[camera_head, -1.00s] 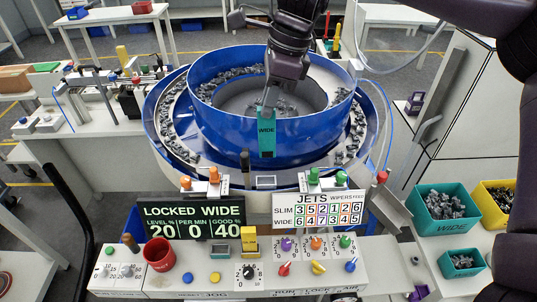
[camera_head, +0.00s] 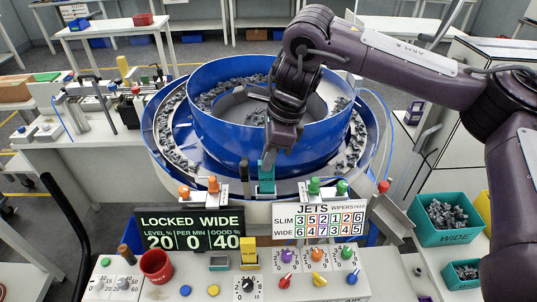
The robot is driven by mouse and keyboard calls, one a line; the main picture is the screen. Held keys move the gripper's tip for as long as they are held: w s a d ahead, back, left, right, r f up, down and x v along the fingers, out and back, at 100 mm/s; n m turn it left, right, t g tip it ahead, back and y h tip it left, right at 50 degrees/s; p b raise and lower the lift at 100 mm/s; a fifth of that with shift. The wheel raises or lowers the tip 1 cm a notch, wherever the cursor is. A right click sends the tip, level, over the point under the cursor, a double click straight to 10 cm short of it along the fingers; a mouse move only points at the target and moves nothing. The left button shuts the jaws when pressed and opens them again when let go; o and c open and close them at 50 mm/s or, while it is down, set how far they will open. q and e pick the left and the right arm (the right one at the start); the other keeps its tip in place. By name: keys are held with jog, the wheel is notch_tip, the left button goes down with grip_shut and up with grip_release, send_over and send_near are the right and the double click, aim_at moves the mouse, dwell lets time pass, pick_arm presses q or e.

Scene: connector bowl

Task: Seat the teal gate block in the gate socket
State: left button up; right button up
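The teal gate block (camera_head: 266,181) stands upright at the near rim of the blue bowl feeder, at the place of the gate socket. Its lower end meets the socket area, but I cannot tell whether it is fully down. My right gripper (camera_head: 269,158) reaches down over the bowl and is shut on the block's upper part. The gripper hides part of the block, and its WIDE label is no longer readable. The socket itself is mostly hidden behind the block. My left gripper is not in view.
The blue bowl (camera_head: 215,135) holds grey connectors. A black post (camera_head: 245,172) stands just left of the block. Orange and green valves flank it. The LOCKED WIDE display (camera_head: 190,228) and white JETS board (camera_head: 319,221) stand in front. A teal WIDE bin (camera_head: 447,238) is at right.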

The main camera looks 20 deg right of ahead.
jog(key=o, duration=0.4)
jog(key=p+v, duration=0.1)
jog(key=v, duration=1.1)
jog(key=shift+p, duration=0.35)
jog(key=shift+s, duration=0.1)
